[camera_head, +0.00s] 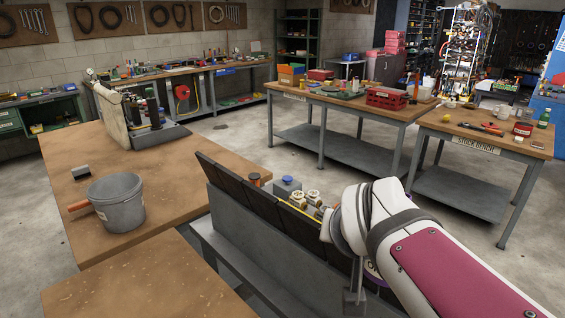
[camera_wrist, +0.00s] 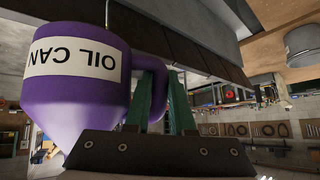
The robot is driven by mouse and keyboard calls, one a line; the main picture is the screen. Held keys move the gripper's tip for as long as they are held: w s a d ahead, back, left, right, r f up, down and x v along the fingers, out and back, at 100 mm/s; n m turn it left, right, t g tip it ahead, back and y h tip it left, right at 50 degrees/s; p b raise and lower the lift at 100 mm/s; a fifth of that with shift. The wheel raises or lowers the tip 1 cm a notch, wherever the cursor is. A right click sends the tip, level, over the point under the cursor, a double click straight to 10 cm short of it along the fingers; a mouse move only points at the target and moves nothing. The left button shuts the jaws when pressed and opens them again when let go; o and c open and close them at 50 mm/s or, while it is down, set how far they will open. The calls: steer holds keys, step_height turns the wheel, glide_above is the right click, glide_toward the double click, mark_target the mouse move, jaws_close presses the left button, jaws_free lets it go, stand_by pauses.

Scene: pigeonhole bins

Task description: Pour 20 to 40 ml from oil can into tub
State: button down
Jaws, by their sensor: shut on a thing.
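The purple oil can (camera_wrist: 75,90) fills the left of the wrist view, its white "OIL CAN" label upside down in that upside-down picture, so the can looks about upright. My gripper (camera_wrist: 163,78) has its green fingers shut on the can's handle side. The grey tub (camera_head: 116,208) stands on the wooden bench at the left, well apart from the can. It also shows at the wrist view's right edge (camera_wrist: 302,45).
The dark pigeonhole bin rack (camera_head: 250,202) stands between the can and the tub, with several capped containers in it. An orange-handled tool (camera_head: 79,205) and a small dark block (camera_head: 81,173) lie near the tub. A black tray with bottles (camera_head: 160,135) stands farther back.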

steer(key=f, duration=0.2)
steer(key=n, duration=0.1)
steer(key=shift+s+d+f+y, duration=0.3)
steer(key=shift+s+f+y, duration=0.1)
